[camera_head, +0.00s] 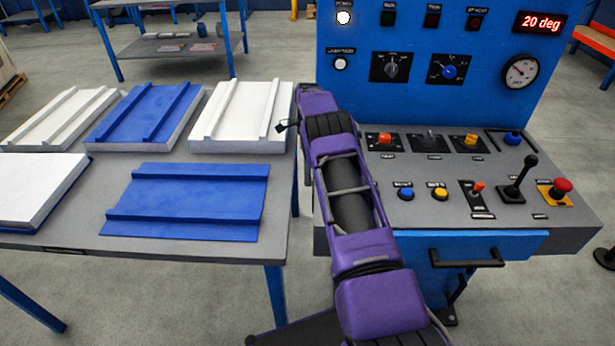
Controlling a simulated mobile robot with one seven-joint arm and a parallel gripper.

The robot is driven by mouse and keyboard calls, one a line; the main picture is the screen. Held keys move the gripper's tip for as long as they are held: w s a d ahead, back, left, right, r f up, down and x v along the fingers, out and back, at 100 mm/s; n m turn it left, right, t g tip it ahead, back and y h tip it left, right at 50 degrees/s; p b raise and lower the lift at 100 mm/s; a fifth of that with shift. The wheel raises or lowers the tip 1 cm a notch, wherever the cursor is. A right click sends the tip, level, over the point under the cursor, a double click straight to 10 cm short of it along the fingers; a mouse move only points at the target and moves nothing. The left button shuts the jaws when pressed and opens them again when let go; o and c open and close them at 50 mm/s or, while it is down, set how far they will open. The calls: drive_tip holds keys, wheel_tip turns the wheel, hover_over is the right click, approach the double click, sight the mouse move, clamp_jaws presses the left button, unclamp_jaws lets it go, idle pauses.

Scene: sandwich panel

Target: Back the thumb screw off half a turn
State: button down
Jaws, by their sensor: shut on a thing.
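My purple arm (352,200) reaches up from the bottom, between the workbench and the blue control console. Its far end lies at the console's left edge. My gripper's fingers are hidden behind the arm, so what they hold does not show. A small black part (286,126) sticks out left of the arm's end; I cannot tell what it is. I cannot make out a thumb screw; it may be hidden by the arm.
The sloped console desk (395,222) carries several buttons, a black lever (521,175) and a red mushroom button (562,185). A round gauge (519,72) and two rotary knobs sit on the panel. The workbench (200,247) at left holds white and blue ribbed panels.

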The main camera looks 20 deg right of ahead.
idle(0.6)
drive_tip(key=c, duration=0.6)
unclamp_jaws()
wheel_tip(320, 180, up, 10)
drive_tip(key=shift+p, duration=0.7)
